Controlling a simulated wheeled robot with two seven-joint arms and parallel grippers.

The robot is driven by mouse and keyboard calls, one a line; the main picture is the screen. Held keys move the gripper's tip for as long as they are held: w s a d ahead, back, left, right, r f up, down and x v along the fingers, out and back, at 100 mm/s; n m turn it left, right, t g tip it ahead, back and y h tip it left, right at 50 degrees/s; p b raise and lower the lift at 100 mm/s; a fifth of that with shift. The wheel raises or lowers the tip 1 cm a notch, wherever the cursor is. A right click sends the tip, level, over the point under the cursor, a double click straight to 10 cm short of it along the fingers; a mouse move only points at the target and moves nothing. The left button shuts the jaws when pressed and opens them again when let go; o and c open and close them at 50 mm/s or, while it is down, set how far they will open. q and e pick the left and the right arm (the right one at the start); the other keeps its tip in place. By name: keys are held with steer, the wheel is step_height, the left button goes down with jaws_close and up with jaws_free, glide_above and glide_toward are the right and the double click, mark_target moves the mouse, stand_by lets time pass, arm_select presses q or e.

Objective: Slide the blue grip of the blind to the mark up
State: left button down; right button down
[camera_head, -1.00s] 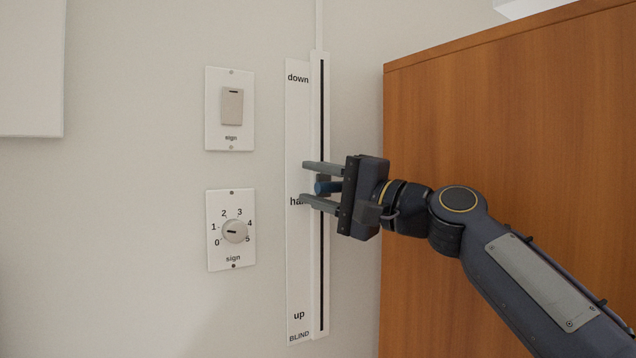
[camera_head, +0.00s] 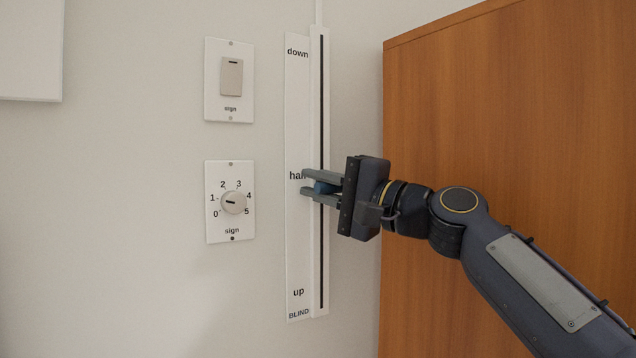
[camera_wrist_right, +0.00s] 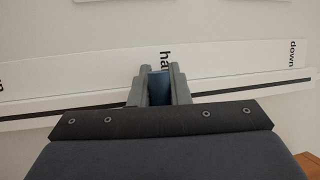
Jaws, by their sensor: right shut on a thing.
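The blind's control is a tall white strip (camera_head: 298,240) on the wall with a dark slot (camera_head: 322,260) along its right side. The strip is marked "down" at the top, "half" in the middle and "up" near the bottom, above the word "BLIND". The blue grip (camera_head: 326,187) sits on the slot, slightly below the "half" mark. My right gripper (camera_head: 312,185) is shut on the blue grip, one finger above and one below. In the right wrist view the blue grip (camera_wrist_right: 159,88) shows between the two fingers, beside "half". My left gripper is not in view.
A light switch plate (camera_head: 229,80) and a numbered dial plate (camera_head: 229,202) are on the wall left of the strip. A wooden cabinet (camera_head: 480,130) stands close on the right, behind my right arm. The wall below the dial is bare.

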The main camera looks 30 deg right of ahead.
step_height(320, 180, down, 18)
steer(key=b, duration=1.4)
steer(key=shift+r, duration=0.25)
steer(key=shift+f+b, duration=0.4)
steer(key=shift+f, duration=0.05)
steer(key=shift+w+a+f, duration=0.1)
steer(key=shift+w, duration=0.05)
steer(key=c, duration=1.8)
jaws_free()
steer(key=o, duration=0.4)
steer(key=shift+o, duration=0.2)
steer(key=shift+s, duration=0.2)
glide_toward(296, 292)
steer(key=shift+b+v, duration=0.35)
steer(key=shift+v, duration=0.7)
